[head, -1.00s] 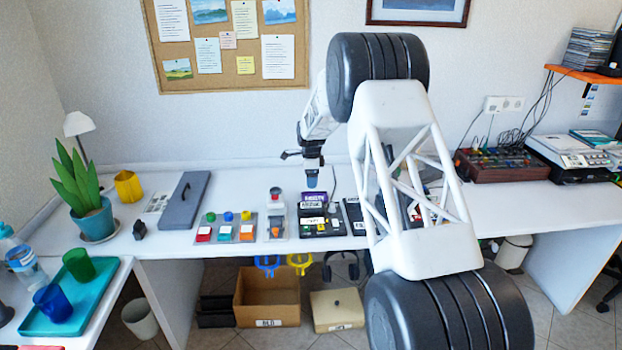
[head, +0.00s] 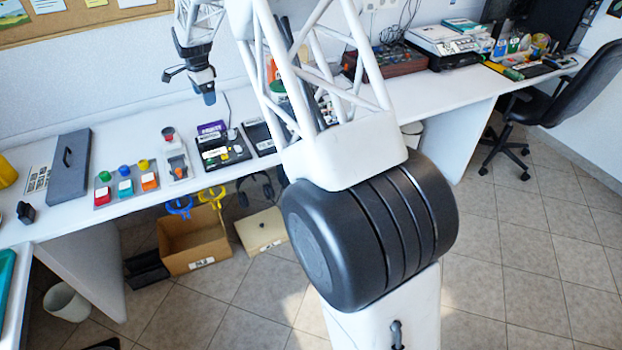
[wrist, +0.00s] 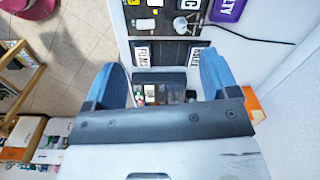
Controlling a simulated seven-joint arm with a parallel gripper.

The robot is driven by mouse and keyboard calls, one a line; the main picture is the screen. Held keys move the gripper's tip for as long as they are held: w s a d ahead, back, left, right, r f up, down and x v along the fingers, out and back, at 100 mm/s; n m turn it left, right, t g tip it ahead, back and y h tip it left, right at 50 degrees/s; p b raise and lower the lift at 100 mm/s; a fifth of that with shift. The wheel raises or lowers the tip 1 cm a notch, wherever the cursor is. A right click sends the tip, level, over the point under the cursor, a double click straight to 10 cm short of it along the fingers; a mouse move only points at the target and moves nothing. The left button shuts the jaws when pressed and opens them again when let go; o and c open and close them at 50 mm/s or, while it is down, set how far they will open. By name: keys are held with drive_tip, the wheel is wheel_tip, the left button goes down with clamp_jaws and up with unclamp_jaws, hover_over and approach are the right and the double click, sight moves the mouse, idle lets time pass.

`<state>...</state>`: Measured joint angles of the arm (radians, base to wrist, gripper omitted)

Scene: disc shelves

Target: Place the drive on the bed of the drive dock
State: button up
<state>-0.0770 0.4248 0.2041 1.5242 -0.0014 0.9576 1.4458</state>
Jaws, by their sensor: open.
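My gripper (head: 209,97) hangs above the back of the white desk in the head view, with blue fingertips pointing down. In the wrist view its two blue fingers (wrist: 164,82) are wide apart, with nothing held between them. A black device (head: 222,151) with white labels and small coloured parts, possibly the drive dock, lies on the desk below the gripper; part of it shows in the wrist view (wrist: 146,24). A purple labelled item (head: 211,128) lies behind it. A black labelled tray (wrist: 168,53) lies beyond the fingertips in the wrist view. I cannot tell which item is the drive.
A panel with coloured buttons (head: 126,186) and a grey handled case (head: 69,172) lie left on the desk. A brown-sided mixer (head: 388,65) stands to the right. A cardboard box (head: 193,240) is on the floor. A dark cable (wrist: 257,41) crosses the desk near the purple item.

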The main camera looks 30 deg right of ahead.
drive_tip(key=s+d+r+n, duration=0.2)
drive_tip(key=s+r, duration=0.4)
drive_tip(key=s, duration=0.4)
drive_tip(key=s+d+r+n+t, duration=0.1)
drive_tip(key=s+r+n, duration=0.2)
drive_tip(key=s+r, duration=0.5)
drive_tip(key=s+d+r+n, duration=0.2)
drive_tip(key=s+r, duration=0.2)
drive_tip(key=s, duration=0.8)
drive_tip(key=s+f+n, duration=0.1)
drive_tip(key=s+n, duration=0.1)
drive_tip(key=s, duration=0.9)
drive_tip(key=s+d+f+n, duration=0.1)
drive_tip(key=s+n, duration=0.2)
drive_tip(key=s, duration=0.8)
drive_tip(key=s+d+f+n+t, duration=0.1)
drive_tip(key=s+n, duration=0.2)
drive_tip(key=s, duration=0.8)
drive_tip(key=shift+s+d+f, duration=0.2)
drive_tip(key=shift+d+f, duration=0.05)
drive_tip(key=shift+f, duration=0.15)
drive_tip(key=shift+c, duration=0.4)
